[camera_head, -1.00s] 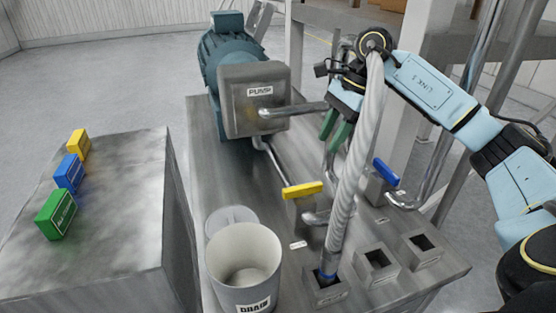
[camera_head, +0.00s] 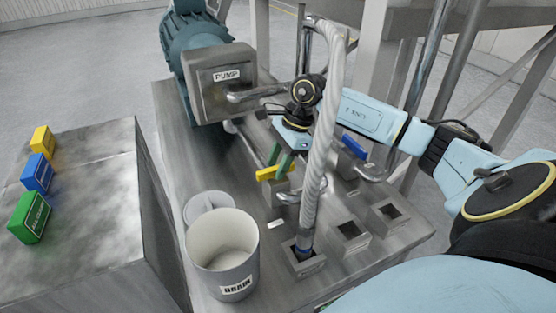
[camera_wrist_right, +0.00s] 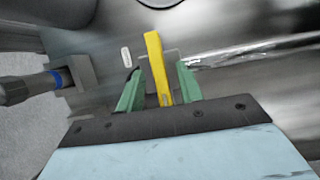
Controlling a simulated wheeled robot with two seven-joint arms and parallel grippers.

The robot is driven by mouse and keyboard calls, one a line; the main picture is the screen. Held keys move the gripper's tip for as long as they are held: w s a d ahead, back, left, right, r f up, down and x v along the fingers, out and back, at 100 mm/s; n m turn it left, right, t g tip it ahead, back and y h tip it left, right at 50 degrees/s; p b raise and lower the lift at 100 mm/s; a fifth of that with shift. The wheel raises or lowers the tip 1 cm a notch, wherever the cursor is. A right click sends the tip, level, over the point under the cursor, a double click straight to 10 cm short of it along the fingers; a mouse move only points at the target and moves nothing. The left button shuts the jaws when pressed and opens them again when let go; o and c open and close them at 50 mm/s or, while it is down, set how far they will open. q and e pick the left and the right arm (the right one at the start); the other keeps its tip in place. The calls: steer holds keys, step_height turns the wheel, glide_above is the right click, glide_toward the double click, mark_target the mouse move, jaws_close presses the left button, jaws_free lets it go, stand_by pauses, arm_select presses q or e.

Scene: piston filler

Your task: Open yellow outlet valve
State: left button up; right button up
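The yellow outlet valve handle (camera_head: 269,173) sits on its grey block on the metal bench, partly hidden by my gripper in the head view. My right gripper (camera_head: 280,158) is over the handle, fingers pointing down. In the right wrist view the yellow handle (camera_wrist_right: 157,68) lies between the two green fingers of the right gripper (camera_wrist_right: 159,85), with a gap on both sides. The fingers are open. I cannot tell whether a finger touches the handle. My left gripper does not show.
A grey hose (camera_head: 322,130) runs down close beside my right wrist into a square socket (camera_head: 304,262). A blue valve handle (camera_head: 354,146) is to the right. The pump (camera_head: 222,85) stands behind, and the drain bucket (camera_head: 222,262) in front. Coloured blocks (camera_head: 38,173) lie at left.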

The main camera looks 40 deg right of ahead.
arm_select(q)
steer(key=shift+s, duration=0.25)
arm_select(e)
steer(key=shift+f, duration=0.1)
steer(key=shift+c, duration=0.8)
jaws_close()
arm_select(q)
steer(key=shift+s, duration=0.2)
